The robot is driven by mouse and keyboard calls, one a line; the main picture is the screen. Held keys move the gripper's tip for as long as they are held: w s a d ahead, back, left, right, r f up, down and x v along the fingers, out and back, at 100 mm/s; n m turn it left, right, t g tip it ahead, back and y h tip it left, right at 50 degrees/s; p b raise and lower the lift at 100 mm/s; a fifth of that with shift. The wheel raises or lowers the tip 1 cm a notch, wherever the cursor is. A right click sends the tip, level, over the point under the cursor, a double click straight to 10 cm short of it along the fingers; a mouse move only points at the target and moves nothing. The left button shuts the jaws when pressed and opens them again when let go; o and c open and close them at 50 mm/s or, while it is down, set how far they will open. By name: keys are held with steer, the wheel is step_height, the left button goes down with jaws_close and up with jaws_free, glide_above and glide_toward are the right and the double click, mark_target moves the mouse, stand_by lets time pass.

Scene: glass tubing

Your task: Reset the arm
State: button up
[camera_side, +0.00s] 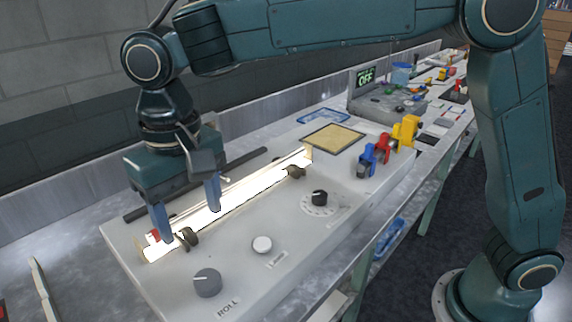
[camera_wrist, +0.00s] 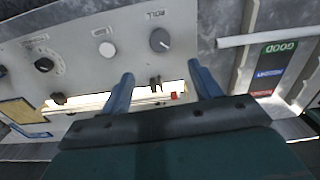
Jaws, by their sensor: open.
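My gripper (camera_side: 189,222) is open, with its two blue fingers pointing down over the left end of the white machine (camera_side: 135,265). In the wrist view my gripper (camera_wrist: 160,73) has nothing visible held between its fingers. A brightly glowing strip (camera_side: 240,192) runs along the machine top, with thin rod-like lines beside it; glare hides whether glass tubing lies there. Dark rollers (camera_side: 190,237) stand along the strip. A small red piece (camera_side: 153,236) is at its left end and also shows in the wrist view (camera_wrist: 174,96). Whether the fingers touch anything is unclear.
The machine carries a grey knob (camera_side: 207,282), a white button (camera_side: 262,244), a black dial (camera_side: 319,198) and a tan pad (camera_side: 333,138). Red, blue and yellow clamps (camera_side: 404,132) stand at right. A grey box with an OFF display (camera_side: 365,77) stands behind. A pale rod (camera_wrist: 270,39) lies near coloured labels.

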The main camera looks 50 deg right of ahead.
steer(key=s+d+r+t+y, duration=0.1)
steer(key=s+d+r, duration=0.2)
steer(key=d, duration=0.6)
steer(key=s+d+r+t, duration=0.1)
steer(key=s+d+r, duration=0.2)
steer(key=d, duration=0.6)
steer(key=s+d+f+t+h, duration=0.1)
steer(key=s+d+f+t, duration=0.2)
steer(key=s+d, duration=0.9)
steer(key=shift+s+d+f+m+t, duration=0.25)
steer(key=shift+s+f+m+t, duration=0.05)
steer(key=shift+s+f, duration=0.5)
